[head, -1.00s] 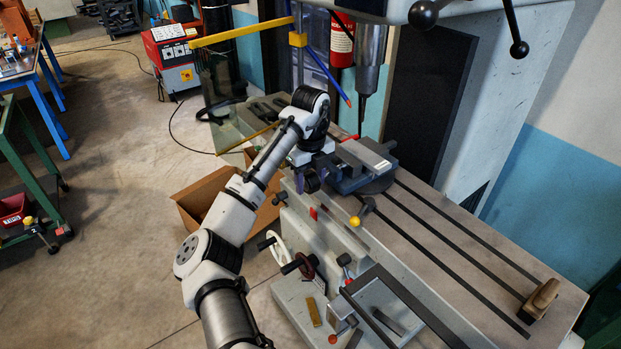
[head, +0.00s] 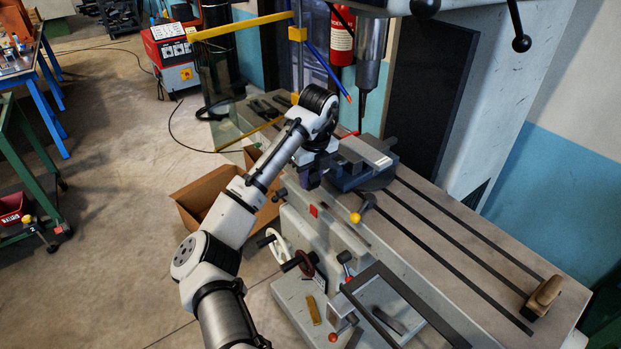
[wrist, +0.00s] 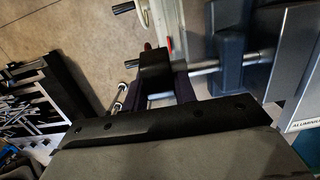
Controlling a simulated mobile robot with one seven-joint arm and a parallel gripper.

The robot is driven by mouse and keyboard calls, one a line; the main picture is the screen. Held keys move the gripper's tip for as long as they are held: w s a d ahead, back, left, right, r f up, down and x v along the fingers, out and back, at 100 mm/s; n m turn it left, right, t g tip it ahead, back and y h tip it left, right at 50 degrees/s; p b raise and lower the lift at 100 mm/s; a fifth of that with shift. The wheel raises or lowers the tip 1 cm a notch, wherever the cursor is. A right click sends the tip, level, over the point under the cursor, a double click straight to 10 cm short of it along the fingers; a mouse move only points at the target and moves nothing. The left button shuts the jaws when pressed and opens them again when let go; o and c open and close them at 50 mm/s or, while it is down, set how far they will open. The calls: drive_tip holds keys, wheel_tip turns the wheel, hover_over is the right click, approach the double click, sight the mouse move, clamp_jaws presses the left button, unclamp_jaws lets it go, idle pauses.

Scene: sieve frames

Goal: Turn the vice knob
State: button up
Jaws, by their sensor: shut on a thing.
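The grey-blue vice (head: 368,158) sits on the machine table, at the middle of the head view. In the wrist view its body (wrist: 214,55) is at the upper right. A metal screw shaft (wrist: 198,65) runs out of it to the left. The dark vice knob (wrist: 155,68) is at the shaft's outer end. My gripper (head: 309,178) is at the vice's left end, with its dark purplish fingers shut on the knob. In the head view the gripper hides the knob. The wrist view shows the fingers (wrist: 158,92) only partly, in shadow.
The slotted machine table (head: 455,235) stretches to the lower right, mostly bare. The drill spindle (head: 370,60) hangs above the vice. An open cardboard box (head: 205,195) stands on the floor at left.

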drive_tip(key=t+y+b, duration=0.1)
drive_tip(key=b, duration=0.1)
drive_tip(key=f+t+y+b, duration=0.1)
drive_tip(key=t+b, duration=0.1)
drive_tip(key=shift+s+d+y, duration=0.15)
drive_tip(key=shift+y, duration=0.15)
drive_tip(key=t+y+b, duration=0.2)
drive_tip(key=t+b, duration=0.1)
drive_tip(key=b, duration=0.2)
drive_tip(key=shift+s+f, duration=0.1)
drive_tip(key=shift+f, duration=0.05)
drive_tip(key=t+y+b, duration=0.1)
drive_tip(key=b, duration=0.1)
drive_tip(key=t+y+b, duration=0.1)
drive_tip(key=t+b, duration=0.1)
drive_tip(key=b, duration=0.1)
drive_tip(key=shift+d+f+t, duration=0.1)
drive_tip(key=shift+f+t, duration=0.05)
drive_tip(key=shift+t, duration=0.15)
drive_tip(key=shift+t+y+b, duration=0.7)
drive_tip(key=shift+y+b, duration=0.1)
drive_tip(key=shift+b, duration=0.35)
drive_tip(key=o, duration=1)
drive_tip(key=shift+r, duration=0.2)
